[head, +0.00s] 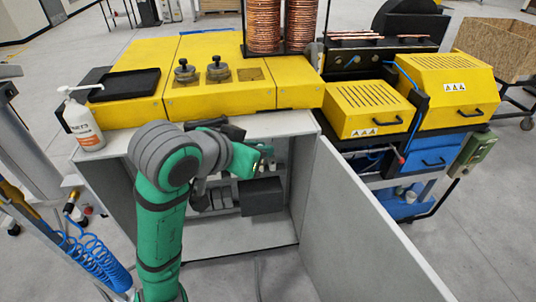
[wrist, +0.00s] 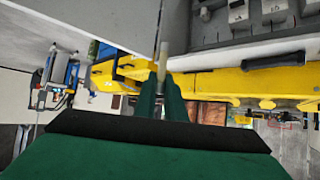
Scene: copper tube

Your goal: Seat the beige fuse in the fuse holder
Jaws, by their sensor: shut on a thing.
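The fuse (wrist: 165,60) is a small pale beige-grey stick. My gripper (wrist: 161,82) is shut on it, and it juts out past the green fingertips in the wrist view. In the head view my green and grey arm reaches to the open cabinet, and the gripper end (head: 264,152) is partly hidden there; I cannot make out the fuse in that view. Pale blocks (wrist: 272,10) on the cabinet's inner panel show at the top right of the wrist view, apart from the fuse. I cannot tell which of them is the fuse holder.
The grey cabinet (head: 225,235) stands open, its door (head: 375,225) swung out to the right. A dark box (head: 262,196) is inside. Yellow machine covers (head: 222,95) lie above it. A white bottle (head: 83,125) stands on the left edge. Blue coiled hose (head: 92,262) hangs at lower left.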

